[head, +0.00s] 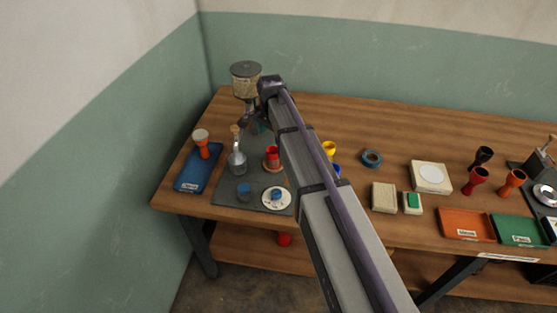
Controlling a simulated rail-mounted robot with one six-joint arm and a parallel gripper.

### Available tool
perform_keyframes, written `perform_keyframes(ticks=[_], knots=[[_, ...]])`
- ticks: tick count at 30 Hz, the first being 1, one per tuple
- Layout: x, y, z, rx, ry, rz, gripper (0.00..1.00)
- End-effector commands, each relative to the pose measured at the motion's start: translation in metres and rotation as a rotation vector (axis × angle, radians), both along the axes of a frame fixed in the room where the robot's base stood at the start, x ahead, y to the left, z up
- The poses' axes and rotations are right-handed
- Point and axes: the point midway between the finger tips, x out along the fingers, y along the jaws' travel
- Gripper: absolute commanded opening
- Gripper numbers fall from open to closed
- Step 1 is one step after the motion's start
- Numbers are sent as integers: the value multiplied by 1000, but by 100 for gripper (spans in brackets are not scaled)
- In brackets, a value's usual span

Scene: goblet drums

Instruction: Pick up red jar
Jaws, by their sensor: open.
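A small red cup-like vessel (272,152), which may be the red jar, stands on a round brown coaster (271,167) on the grey mat, just left of my arm. A small red rounded object (284,239) also shows below the tabletop, near the lower shelf; its shape is too small to tell. My arm reaches from the lower right to the back of the mat. My gripper (250,119) is small and dark there, open, apart from the red vessel and behind it, near the glass flask. Its fingertips are hard to make out.
A labelled canister (245,80) stands behind my gripper, and a corked flask (237,160) in front of it. A blue tray (198,168) with an orange-and-white goblet lies left. Blue pieces and a white disc (276,200) are at the front. Goblets and trays stand right.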

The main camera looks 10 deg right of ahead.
Motion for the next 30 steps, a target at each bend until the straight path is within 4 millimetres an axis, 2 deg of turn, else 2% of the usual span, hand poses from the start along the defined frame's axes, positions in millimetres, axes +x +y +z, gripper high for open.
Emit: perform_keyframes(ticks=[6, 9, 14, 22, 30], knots=[[0, 0, -49, 0, 0, 1, 78], [0, 0, -58, 0, 0, 2, 78], [0, -1, -58, 0, 0, 2, 78], [0, -4, -107, 0, 0, 2, 78], [0, -4, -105, 0, 0, 3, 77]])
